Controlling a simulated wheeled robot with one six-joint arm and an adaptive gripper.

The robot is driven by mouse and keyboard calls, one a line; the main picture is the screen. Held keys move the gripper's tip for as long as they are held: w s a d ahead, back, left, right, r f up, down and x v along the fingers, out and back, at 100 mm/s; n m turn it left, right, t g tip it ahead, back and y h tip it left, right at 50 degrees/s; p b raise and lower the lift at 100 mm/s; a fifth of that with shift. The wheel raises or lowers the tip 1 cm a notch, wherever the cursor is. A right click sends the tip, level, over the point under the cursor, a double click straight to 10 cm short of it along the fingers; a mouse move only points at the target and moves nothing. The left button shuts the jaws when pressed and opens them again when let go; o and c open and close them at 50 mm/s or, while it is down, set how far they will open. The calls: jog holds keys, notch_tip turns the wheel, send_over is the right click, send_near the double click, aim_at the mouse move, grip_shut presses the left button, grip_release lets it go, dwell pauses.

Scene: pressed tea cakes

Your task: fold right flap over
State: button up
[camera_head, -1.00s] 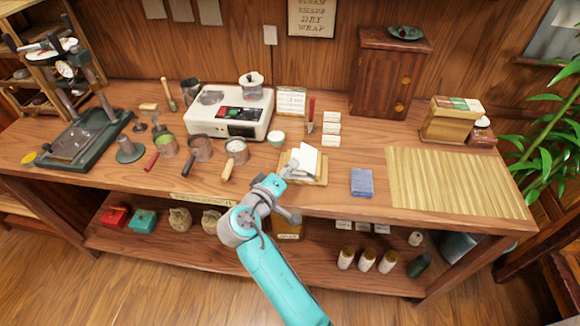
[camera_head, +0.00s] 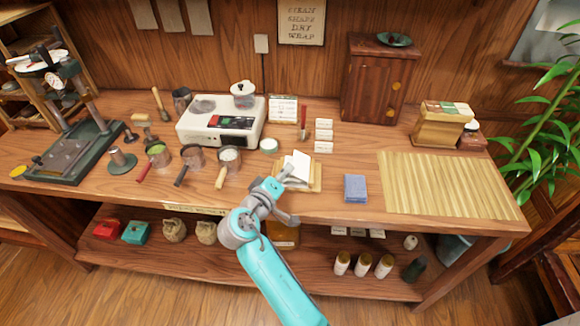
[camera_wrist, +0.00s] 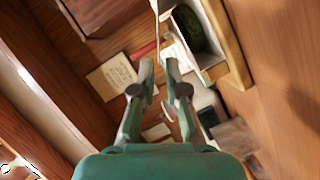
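The wrapper (camera_head: 299,164) stands with white paper raised on a small wooden board (camera_head: 314,186) near the front middle of the bench. In the wrist view, a pale open wrapper or box (camera_wrist: 183,52) holds a dark green mass, probably the tea cake (camera_wrist: 188,28), beside the board's edge (camera_wrist: 232,50). A thin white flap (camera_wrist: 156,14) shows nearly edge-on there. My gripper (camera_wrist: 159,64) has its fingertips close together with a narrow gap between them, near the flap. I see no clear grip on it. In the head view, my gripper (camera_head: 288,176) is at the wrapper's left front, partly hiding it.
A blue folded cloth (camera_head: 355,188) and a slatted bamboo mat (camera_head: 450,184) lie to the right. A white scale or heater (camera_head: 220,121) and several handled cups stand to the left. White cards (camera_head: 324,135) stand behind the board. Bench space between board and cloth is narrow.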

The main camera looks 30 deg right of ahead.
aim_at(301, 165)
jog(key=shift+x, duration=1.55)
grip_shut()
